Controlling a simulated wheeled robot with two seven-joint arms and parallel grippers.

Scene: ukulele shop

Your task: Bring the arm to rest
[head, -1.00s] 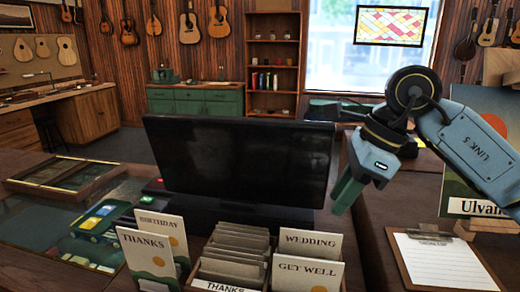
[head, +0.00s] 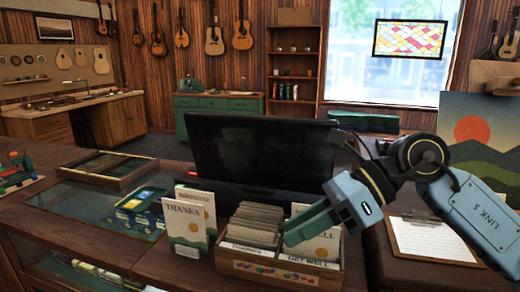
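My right arm comes in from the right with blue links. Its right gripper (head: 298,234) has dark green fingers pointing down and left. In the picture the fingers overlap the greeting cards in a wooden card box (head: 280,274); I cannot tell whether they touch. The fingers show as one block, so I cannot tell whether they are open or shut. No held object shows. A get-well card (head: 318,252) stands in the box, partly hidden by the gripper. My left gripper is not in view.
A black monitor (head: 255,150) stands behind the box. A thanks card (head: 186,230) stands left of it. A clipboard (head: 430,238) and a landscape picture (head: 490,135) are at the right, near my arm. A wooden tray (head: 98,168) lies at the left.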

